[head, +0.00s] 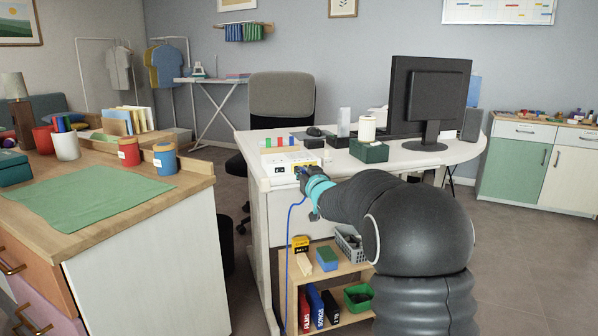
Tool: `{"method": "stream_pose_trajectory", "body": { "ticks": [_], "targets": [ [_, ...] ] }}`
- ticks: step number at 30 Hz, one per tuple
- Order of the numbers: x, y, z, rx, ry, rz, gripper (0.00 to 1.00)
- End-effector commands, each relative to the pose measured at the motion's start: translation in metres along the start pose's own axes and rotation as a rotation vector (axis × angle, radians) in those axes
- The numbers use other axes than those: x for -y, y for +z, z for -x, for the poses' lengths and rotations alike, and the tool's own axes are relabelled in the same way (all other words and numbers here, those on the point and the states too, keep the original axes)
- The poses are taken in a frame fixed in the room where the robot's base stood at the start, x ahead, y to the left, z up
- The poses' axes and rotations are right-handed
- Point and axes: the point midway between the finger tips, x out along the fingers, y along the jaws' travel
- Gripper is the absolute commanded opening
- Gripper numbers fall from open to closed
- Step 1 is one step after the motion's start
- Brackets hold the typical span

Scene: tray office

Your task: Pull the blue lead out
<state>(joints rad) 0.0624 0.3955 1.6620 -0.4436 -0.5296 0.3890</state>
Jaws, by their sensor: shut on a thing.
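The blue lead (289,240) hangs down in front of the white desk from near my gripper. A white box with ports (283,169) sits on the desk's left front corner, with a bit of yellow on its front. My gripper (303,173) is at the front of this box, shut on the upper end of the blue lead. The fingertips are small and dark here, and the plug is hidden by them. I cannot tell whether the plug is in a port.
A white desk (420,158) carries a monitor (429,95), a dark green box (369,152) and a row of small coloured blocks (279,143). A low wooden shelf (330,272) with boxes and books stands below. A wooden counter with a green mat (88,197) is at left.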

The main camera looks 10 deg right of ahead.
Motion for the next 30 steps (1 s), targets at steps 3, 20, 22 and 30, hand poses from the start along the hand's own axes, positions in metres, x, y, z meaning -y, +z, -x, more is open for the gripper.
{"method": "stream_pose_trajectory", "body": {
  "ticks": [3, 20, 22, 30],
  "targets": [
    [0.0, 0.0, 0.004, -0.001, 0.0, 0.0, 0.0],
    [0.001, 0.0, 0.023, -0.001, -0.001, 0.0, 0.0],
    [0.001, 0.0, 0.026, -0.002, -0.001, 0.0, 0.0],
    [0.001, 0.0, 0.035, -0.001, -0.001, 0.0, 0.0]
  ]
}}
